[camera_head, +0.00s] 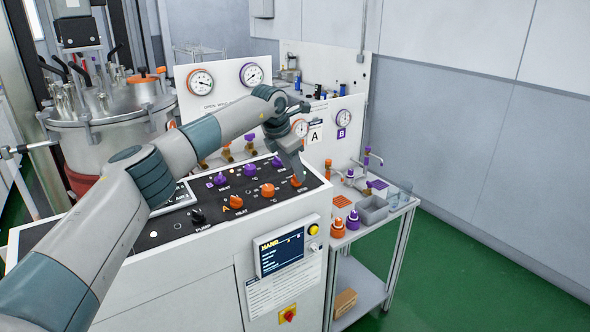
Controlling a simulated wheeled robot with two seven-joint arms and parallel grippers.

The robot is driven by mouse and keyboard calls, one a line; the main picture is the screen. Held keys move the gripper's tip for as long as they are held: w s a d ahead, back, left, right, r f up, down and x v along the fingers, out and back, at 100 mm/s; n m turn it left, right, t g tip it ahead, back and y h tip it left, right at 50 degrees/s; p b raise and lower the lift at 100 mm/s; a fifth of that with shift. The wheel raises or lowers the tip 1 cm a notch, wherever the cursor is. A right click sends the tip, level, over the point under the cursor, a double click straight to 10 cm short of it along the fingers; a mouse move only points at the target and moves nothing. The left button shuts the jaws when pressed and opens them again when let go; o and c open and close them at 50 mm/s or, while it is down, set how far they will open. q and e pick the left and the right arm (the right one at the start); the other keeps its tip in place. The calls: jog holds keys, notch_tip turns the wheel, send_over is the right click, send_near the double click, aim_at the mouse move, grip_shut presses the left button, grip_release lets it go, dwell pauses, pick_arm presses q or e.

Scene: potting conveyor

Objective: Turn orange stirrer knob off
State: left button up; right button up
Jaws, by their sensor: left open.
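The control panel (175,229) has a row of orange knobs: a left one (236,202) marked HEAT, a middle one (268,190), and a right one (296,182). The labels of the middle and right ones are too small to read, so I cannot tell which is the stirrer knob. My left gripper (297,177) points down at the right orange knob and partly covers it. It is open; whether its fingers touch the knob I cannot tell. My right gripper is out of view.
Purple knobs (250,169) stand in a row behind the orange ones, and a black pump knob (198,216) is at the left. A display (280,254) is on the cabinet front. A steel vessel (108,133) stands left, a cart with bottles (339,229) right.

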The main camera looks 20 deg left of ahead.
aim_at(295, 182)
pick_arm(q)
jog(key=shift+p+x, duration=0.4)
jog(key=shift+x, duration=1.25)
jog(key=shift+c, duration=0.3)
jog(key=c, duration=1)
